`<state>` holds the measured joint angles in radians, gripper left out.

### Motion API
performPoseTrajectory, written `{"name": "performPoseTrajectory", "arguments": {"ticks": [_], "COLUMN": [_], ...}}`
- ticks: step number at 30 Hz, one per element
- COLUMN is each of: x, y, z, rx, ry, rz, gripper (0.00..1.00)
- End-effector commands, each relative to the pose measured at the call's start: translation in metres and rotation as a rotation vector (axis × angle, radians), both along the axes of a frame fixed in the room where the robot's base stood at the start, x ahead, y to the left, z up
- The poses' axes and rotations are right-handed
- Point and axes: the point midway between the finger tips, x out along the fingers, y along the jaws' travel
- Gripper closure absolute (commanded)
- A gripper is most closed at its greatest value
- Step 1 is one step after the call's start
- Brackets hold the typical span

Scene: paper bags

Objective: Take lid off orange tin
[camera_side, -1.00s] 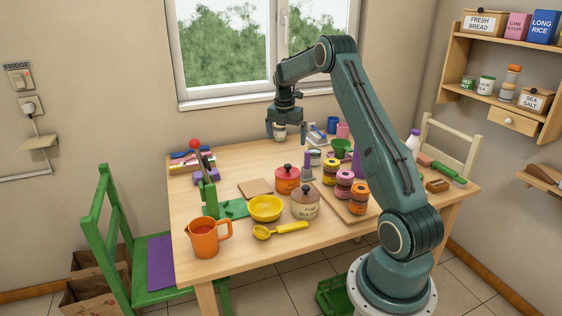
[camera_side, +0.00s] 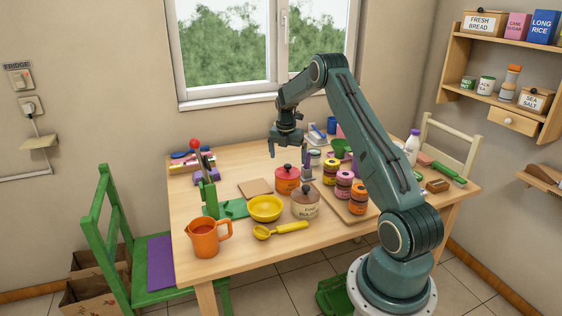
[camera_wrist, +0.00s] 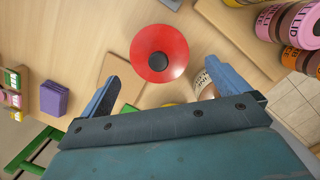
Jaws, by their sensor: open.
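The orange tin (camera_side: 287,187) stands upright on the table in the side view, right of the wooden square. Its red lid (camera_side: 286,172) with a dark knob is on top. In the wrist view the red lid (camera_wrist: 176,66) is seen from above, just ahead of the fingers; the tin's body is hidden under it. My gripper (camera_side: 288,152) is open and empty, pointing down above and slightly behind the tin, clear of the lid. Its two spread fingers also show in the wrist view (camera_wrist: 160,75), one on each side of the lid's near edge.
A yellow bowl (camera_side: 265,208) is in front left. Several labelled jars (camera_side: 343,185) stand to the right. A wooden square (camera_side: 255,189) lies left.

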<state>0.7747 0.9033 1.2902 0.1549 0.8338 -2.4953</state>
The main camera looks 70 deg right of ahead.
Motion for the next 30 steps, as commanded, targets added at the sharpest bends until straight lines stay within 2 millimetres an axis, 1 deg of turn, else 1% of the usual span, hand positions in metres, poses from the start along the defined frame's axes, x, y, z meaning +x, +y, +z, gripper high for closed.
{"name": "performPoseTrajectory", "arguments": {"ticks": [2,11,14,21,24,30], "x": [0.000,0.000,0.001,0.002,0.002,0.003], "y": [-0.001,-0.001,-0.002,-0.006,-0.007,-0.008], "z": [-0.004,-0.008,-0.016,-0.043,-0.052,-0.056], "rx": [0.001,0.000,0.000,0.001,0.001,0.000], "ry": [0.001,0.000,0.001,0.001,0.001,-0.001], "rz": [0.000,-0.001,-0.001,-0.002,-0.002,-0.002], "gripper": [0.00,0.00,0.00,0.00,0.00,0.00]}}
